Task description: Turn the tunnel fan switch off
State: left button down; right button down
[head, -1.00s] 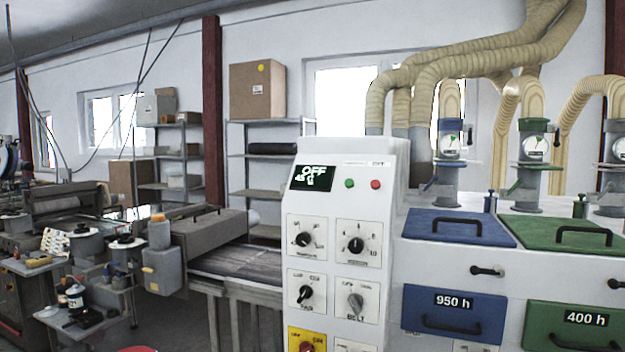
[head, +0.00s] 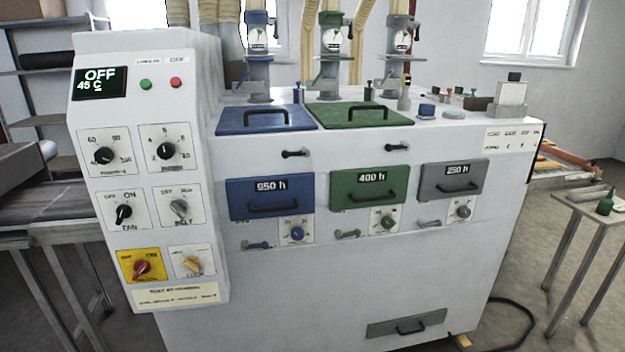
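The fan switch (head: 123,214) is a black rotary knob on a white plate marked OFF, ON and FAN. It sits on the left side of the white control panel (head: 150,288), below the temperature knob (head: 104,156). Its handle is slanted, and I cannot tell for sure which label it points to. The small display (head: 100,83) at the panel's top reads OFF and 45 C. Neither of my grippers is in view.
Beside the fan switch is a grey belt knob (head: 180,208); below it is a red knob on a yellow plate (head: 142,267). Blue (head: 270,197), green (head: 370,188) and grey (head: 452,180) drawers fill the machine front. A side table (head: 585,208) stands right. Floor shows between them.

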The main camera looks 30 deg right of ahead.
aim_at(123, 211)
jog(key=u, duration=0.1)
jog(key=k, duration=0.45)
jog(key=z, duration=0.9)
jog(key=i, duration=1.15)
jog(key=u, duration=0.8)
